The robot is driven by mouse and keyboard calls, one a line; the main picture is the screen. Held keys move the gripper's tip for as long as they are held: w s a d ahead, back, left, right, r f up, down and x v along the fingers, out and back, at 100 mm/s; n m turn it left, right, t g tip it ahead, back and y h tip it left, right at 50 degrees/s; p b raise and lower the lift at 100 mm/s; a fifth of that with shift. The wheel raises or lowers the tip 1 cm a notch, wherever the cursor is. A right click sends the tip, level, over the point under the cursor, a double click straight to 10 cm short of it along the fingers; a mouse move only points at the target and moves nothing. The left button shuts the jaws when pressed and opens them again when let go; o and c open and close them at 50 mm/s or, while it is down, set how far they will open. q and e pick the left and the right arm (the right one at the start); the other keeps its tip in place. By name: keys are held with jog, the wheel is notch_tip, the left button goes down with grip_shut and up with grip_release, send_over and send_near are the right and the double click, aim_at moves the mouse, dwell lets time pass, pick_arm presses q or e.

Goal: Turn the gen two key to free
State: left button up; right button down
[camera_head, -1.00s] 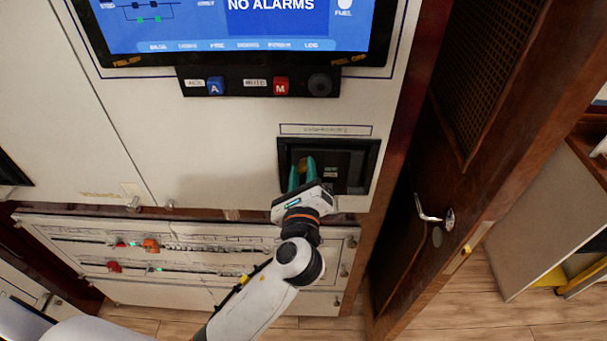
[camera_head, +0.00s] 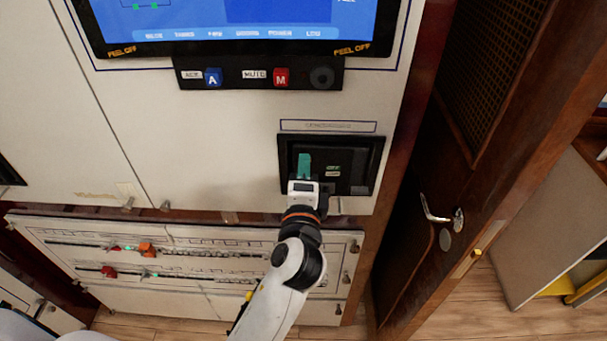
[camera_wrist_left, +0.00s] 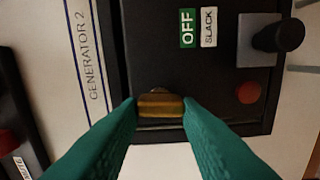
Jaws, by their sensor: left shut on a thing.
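The gen two key is a brass-coloured piece (camera_wrist_left: 160,104) on a black panel, in the left wrist view. My left gripper (camera_wrist_left: 161,108) has its two teal fingers shut on the key's sides. In the head view the left gripper (camera_head: 304,163) reaches into the recessed black generator panel (camera_head: 355,188), and its fingers hide the key. A "GENERATOR 2" label (camera_wrist_left: 87,55) runs beside the panel in the wrist view. A green OFF tag (camera_wrist_left: 187,28) and a white tag reading like SLACK (camera_wrist_left: 209,28) sit near the key. My right gripper is out of view.
The wrist view also shows a black knob (camera_wrist_left: 278,37) and a round red part (camera_wrist_left: 249,93) on the panel. Above, in the head view, are a blue button (camera_head: 213,77), a red button (camera_head: 281,77) and a screen (camera_head: 230,15). A breaker board (camera_head: 190,262) lies below; a wooden door (camera_head: 440,160) stands right.

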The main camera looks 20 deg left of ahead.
pick_arm(q)
jog(key=shift+n, duration=0.5)
jog(key=shift+f, duration=0.1)
jog(key=o, duration=1)
